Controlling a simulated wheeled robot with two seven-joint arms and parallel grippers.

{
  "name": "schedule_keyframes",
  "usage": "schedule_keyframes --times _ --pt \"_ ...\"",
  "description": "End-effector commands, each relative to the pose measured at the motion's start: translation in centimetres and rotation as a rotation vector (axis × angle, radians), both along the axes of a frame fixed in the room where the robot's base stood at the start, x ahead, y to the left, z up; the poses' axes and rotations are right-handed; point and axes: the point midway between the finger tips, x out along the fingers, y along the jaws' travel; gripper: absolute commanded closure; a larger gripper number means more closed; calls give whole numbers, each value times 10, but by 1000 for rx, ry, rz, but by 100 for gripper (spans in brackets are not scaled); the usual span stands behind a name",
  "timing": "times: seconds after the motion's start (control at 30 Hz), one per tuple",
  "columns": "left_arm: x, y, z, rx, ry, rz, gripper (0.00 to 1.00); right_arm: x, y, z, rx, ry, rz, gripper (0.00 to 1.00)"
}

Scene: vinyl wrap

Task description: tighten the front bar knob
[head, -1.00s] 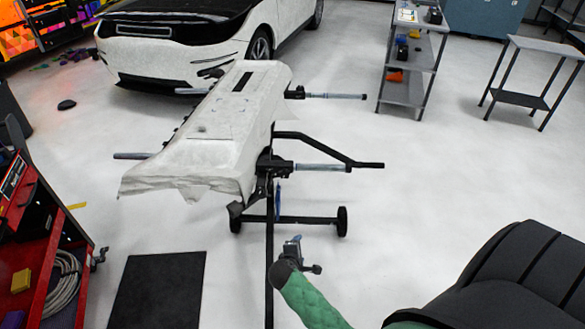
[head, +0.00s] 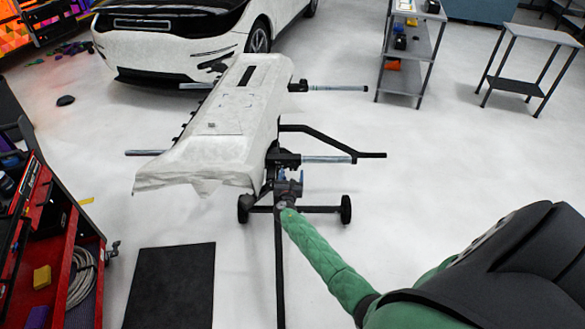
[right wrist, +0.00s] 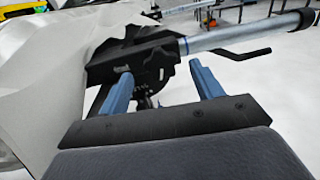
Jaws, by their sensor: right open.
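The front bar (head: 328,160) of the stand is a grey tube sticking out to the right from a black clamp bracket (head: 282,158). In the right wrist view, the bracket (right wrist: 135,58) and the bar (right wrist: 245,33) lie just beyond my fingers. Small dark parts show between the fingers below the bracket; I cannot clearly tell the knob among them. My right gripper (head: 288,180) is just below the bracket in the head view. In the right wrist view its two blue fingers (right wrist: 162,86) are apart, with nothing clearly held. My left gripper is out of view.
A white-wrapped panel (head: 215,130) lies on the stand, its loose wrap edge beside the bracket. A black bent bar (head: 318,137) runs behind the front bar. The wheeled base (head: 320,209) is below. A red tool cart (head: 65,250) stands left.

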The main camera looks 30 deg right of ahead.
Motion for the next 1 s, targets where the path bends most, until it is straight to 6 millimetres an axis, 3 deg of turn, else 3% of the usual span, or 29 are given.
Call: schedule_keyframes --times 0.3,0.67,0.7,0.9,1.0 --pt "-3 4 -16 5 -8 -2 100 26 -21 1 0 0 0 35" --pt "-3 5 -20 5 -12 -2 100 30 -25 0 2 -1 0 35" --pt "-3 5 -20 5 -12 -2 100 30 -25 0 2 -1 0 37" --pt "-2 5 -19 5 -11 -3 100 30 -25 0 2 -1 0 76" --pt "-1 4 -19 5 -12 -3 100 30 -25 0 3 -1 0 78"
